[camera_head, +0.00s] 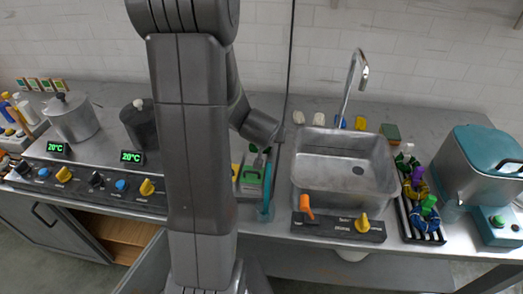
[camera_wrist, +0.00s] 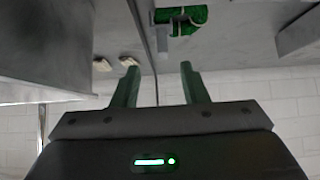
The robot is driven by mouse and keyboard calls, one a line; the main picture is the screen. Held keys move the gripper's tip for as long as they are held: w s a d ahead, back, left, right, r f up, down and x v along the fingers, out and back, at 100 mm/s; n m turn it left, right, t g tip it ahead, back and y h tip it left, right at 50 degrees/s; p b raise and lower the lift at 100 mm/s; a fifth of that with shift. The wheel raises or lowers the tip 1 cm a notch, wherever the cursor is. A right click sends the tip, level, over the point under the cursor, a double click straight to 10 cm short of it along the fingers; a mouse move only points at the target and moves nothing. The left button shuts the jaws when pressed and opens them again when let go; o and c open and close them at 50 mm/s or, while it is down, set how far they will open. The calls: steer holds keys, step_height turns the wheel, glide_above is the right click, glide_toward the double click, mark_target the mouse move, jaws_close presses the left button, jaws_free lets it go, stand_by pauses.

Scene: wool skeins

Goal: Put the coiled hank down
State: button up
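My gripper (camera_wrist: 159,70) shows in the wrist view with its two green fingers spread apart and nothing between them. A dark green bundle (camera_wrist: 182,18) lies on the counter beyond the fingertips, apart from them; it may be a hank, but I cannot tell whether it is coiled. In the head view a small green thing (camera_head: 253,148) shows on the counter behind my arm, left of the sink. My arm hides part of that area, and I cannot make out the gripper there.
A metal sink (camera_head: 302,190) with a tap (camera_head: 349,85) stands right of my arm. White bundles (camera_head: 299,117) lie behind it. A dark rack (camera_head: 408,215) holds coloured bundles near a teal-lidded container (camera_head: 463,170). Pots (camera_head: 72,119) stand on the stove at left.

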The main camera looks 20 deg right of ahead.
steer(key=b+x, duration=0.2)
steer(key=x, duration=0.6)
steer(key=shift+w+f, duration=0.25)
steer(key=shift+w, duration=0.1)
steer(key=shift+c, duration=0.2)
jaws_close()
